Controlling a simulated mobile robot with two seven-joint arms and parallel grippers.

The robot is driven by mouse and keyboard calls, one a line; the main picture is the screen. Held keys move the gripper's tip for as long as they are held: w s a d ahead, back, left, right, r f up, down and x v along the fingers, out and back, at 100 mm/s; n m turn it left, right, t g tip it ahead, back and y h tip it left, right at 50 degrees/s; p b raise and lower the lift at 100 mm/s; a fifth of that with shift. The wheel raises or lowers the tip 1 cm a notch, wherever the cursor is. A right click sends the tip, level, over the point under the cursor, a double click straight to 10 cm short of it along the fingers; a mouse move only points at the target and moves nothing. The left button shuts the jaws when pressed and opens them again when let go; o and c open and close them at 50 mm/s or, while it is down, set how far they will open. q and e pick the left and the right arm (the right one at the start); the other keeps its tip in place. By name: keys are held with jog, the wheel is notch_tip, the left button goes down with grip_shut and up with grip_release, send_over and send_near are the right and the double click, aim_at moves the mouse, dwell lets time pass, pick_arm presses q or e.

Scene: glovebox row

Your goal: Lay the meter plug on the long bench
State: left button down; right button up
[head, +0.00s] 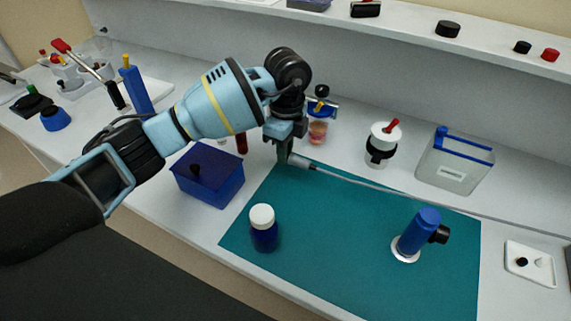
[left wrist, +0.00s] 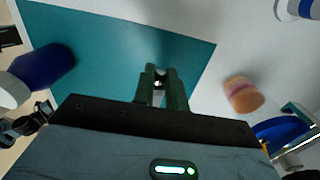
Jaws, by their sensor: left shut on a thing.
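The meter plug (head: 300,161) is a small pale piece with a dark collar and a thin grey cable running off to the right across the bench in the head view. My left gripper (head: 283,156) is shut on it, just above the back left corner of the teal mat. In the left wrist view the two green fingers (left wrist: 160,82) close on a small pale bit; most of the plug is hidden there. The long bench (head: 345,160) is the white surface under the mat. I cannot tell whether the plug touches it. My right gripper is not in view.
A white-capped blue jar (head: 264,230) and a blue upright device (head: 420,230) stand on the teal mat (head: 330,235). A pink-banded jar (head: 317,131) and white canister (head: 381,145) stand behind. The mat's middle is clear.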

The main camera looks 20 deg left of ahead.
aim_at(285, 174)
pick_arm(q)
jog(key=shift+f, duration=2.45)
jog(key=shift+f, duration=0.15)
jog(key=c, duration=1.4)
grip_release()
jog(key=shift+c, duration=0.2)
jog(key=r, duration=1.2)
jog(key=shift+w+r, duration=0.15)
jog(key=shift+w, duration=0.15)
